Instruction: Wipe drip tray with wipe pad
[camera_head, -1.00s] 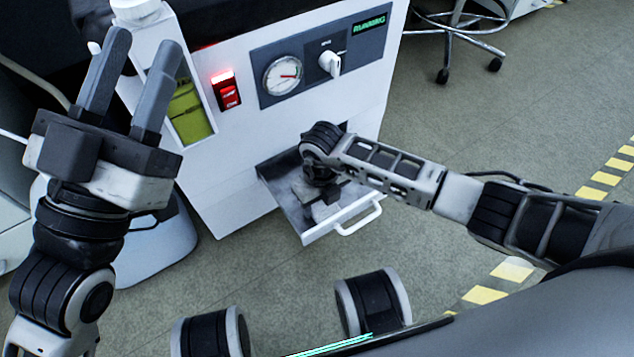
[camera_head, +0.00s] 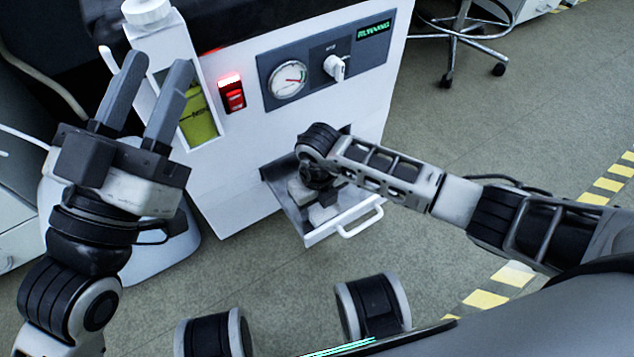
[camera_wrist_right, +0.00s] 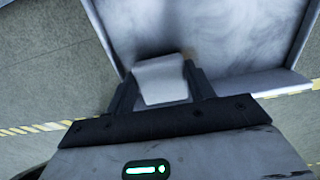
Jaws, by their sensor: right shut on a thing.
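The drip tray (camera_head: 322,232) is pulled out of the white machine's lower front, its white handle (camera_head: 362,221) facing forward. In the right wrist view the tray's metal floor (camera_wrist_right: 235,35) shows grey smears and a brownish smudge near the pad. My right gripper (camera_wrist_right: 160,76) is shut on the pale wipe pad (camera_wrist_right: 160,88), held between its two fingers over the tray floor; whether the pad touches it is unclear. In the head view this gripper (camera_head: 316,190) is inside the tray, partly hidden by its wrist. My left gripper (camera_head: 154,72) is open and empty, fingers pointing up.
The machine front carries a gauge (camera_head: 288,79), a knob (camera_head: 335,67), a lit red switch (camera_head: 231,94) and a display reading RUNNING (camera_head: 374,28). A bottle with yellow-green liquid (camera_head: 199,120) stands behind my left gripper. A wheeled stool (camera_head: 462,38) is at upper right. Floor beside the tray is clear.

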